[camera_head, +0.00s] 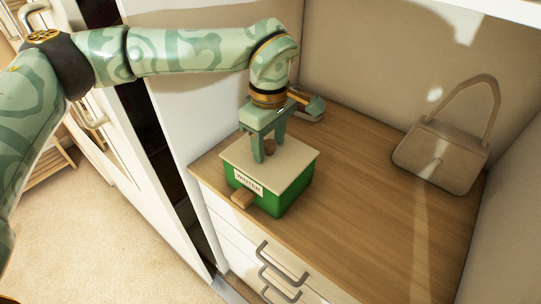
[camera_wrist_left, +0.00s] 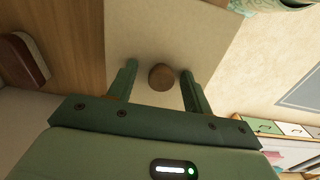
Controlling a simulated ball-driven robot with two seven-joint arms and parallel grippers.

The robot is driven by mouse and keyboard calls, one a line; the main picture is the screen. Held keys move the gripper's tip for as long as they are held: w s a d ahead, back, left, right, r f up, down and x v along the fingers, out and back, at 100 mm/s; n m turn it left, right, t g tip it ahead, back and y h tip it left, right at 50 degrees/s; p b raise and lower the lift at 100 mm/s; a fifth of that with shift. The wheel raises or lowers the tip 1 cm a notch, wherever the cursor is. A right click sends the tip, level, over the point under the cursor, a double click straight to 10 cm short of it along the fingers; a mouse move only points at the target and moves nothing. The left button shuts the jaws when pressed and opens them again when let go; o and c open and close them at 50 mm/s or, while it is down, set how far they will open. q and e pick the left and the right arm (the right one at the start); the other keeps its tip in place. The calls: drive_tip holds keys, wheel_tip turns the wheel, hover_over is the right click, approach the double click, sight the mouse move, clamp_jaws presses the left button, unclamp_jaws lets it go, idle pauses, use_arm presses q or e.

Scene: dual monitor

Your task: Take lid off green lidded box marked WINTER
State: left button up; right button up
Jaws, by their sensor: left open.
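The green box (camera_head: 292,199) with a WINTER label (camera_head: 249,182) stands near the front left of the wooden top. Its flat beige lid (camera_head: 297,158) is on, and shows in the left wrist view (camera_wrist_left: 150,25). A round brown knob (camera_wrist_left: 162,77) rises from the lid. My left gripper (camera_head: 269,150) points down over the lid, open. In the left wrist view its fingers (camera_wrist_left: 159,72) stand either side of the knob, with gaps showing. The fingers partly hide the knob in the head view.
A beige handbag (camera_head: 440,158) stands at the right on the wooden top (camera_head: 365,195), which is clear between bag and box. Drawers with grey handles (camera_head: 280,268) are below. A wall rises behind.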

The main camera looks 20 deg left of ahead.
use_arm(q)
drive_tip(key=shift+s+r, duration=0.1)
drive_tip(key=shift+c, duration=0.5)
drive_tip(key=c, duration=1)
drive_tip(key=shift+r, duration=0.15)
